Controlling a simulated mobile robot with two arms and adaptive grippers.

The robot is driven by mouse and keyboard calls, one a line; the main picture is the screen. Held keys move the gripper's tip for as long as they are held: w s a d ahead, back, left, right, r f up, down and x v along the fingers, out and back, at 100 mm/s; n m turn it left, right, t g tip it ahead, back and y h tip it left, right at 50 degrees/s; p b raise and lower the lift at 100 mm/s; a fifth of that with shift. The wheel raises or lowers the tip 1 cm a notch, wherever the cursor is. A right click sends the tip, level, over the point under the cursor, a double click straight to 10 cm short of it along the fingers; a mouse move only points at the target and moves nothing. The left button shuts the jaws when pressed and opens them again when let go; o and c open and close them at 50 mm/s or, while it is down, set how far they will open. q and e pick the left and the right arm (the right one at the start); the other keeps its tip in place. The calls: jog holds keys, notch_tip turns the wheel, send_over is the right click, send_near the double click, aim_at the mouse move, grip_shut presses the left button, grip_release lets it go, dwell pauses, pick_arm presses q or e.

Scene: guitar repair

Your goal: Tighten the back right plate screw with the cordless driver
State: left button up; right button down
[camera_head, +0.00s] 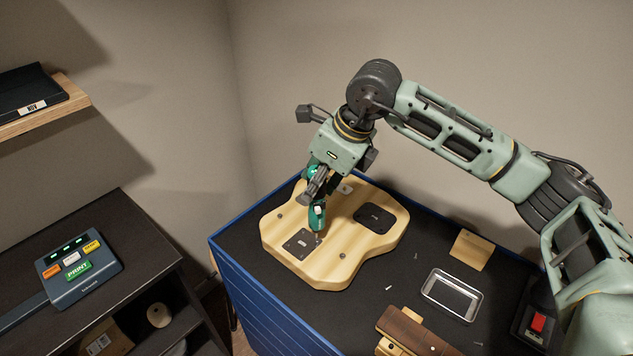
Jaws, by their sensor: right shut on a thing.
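A pale wooden guitar body (345,266) lies flat on the dark top of a blue workbench. A small dark metal plate (299,244) sits near its front left part, and the cordless driver (317,216), teal green, stands over that plate with its tip down at the plate's right side. My right gripper (316,186) is shut on the driver and holds it roughly upright. The screw under the tip is too small to tell, and whether the tip touches it is unclear. My left gripper is not in view.
A black cover plate (374,215) is on the guitar body's right part. A metal tray (452,296), a tan card (472,250) and a wooden neck piece (413,330) lie to the right and front. A dark dock with a red part (538,323) stands at the right. A label printer (79,264) is on the left shelf.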

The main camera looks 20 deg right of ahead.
aim_at(312, 168)
jog(key=shift+r+b, duration=0.1)
jog(key=shift+b, duration=0.45)
dwell(1.3)
jog(key=shift+s+f+b, duration=0.1)
jog(key=shift+f+b, duration=0.4)
jog(key=shift+b, duration=0.05)
dwell(0.4)
jog(key=shift+f+b, duration=0.1)
jog(key=shift+b, duration=0.4)
jog(key=shift+r, duration=0.45)
jog(key=shift+r+p, duration=1.55)
jog(key=shift+r, duration=1.55)
